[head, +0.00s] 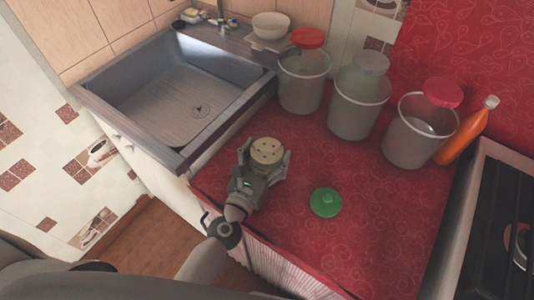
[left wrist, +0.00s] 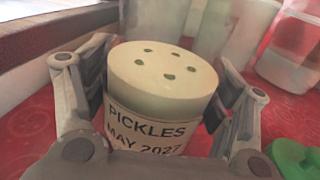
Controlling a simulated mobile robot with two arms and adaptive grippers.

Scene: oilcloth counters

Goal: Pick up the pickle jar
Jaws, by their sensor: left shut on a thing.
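The pickle jar (head: 267,151) has a cream lid with several dark dots and stands on or just above the red oilcloth counter (head: 365,220); I cannot tell which. In the left wrist view the pickle jar (left wrist: 160,90) fills the middle, upright, with a label reading "PICKLES MAY 2027". My left gripper (head: 264,160) is shut on it, with a finger on each side in the left wrist view (left wrist: 160,105). The jar's lower part is hidden by the gripper. My right gripper is not in view.
A green lid (head: 325,202) lies on the oilcloth right of the gripper. An orange bottle (head: 464,137), a stove (head: 490,235) and a sink (head: 180,95) flank the counter.

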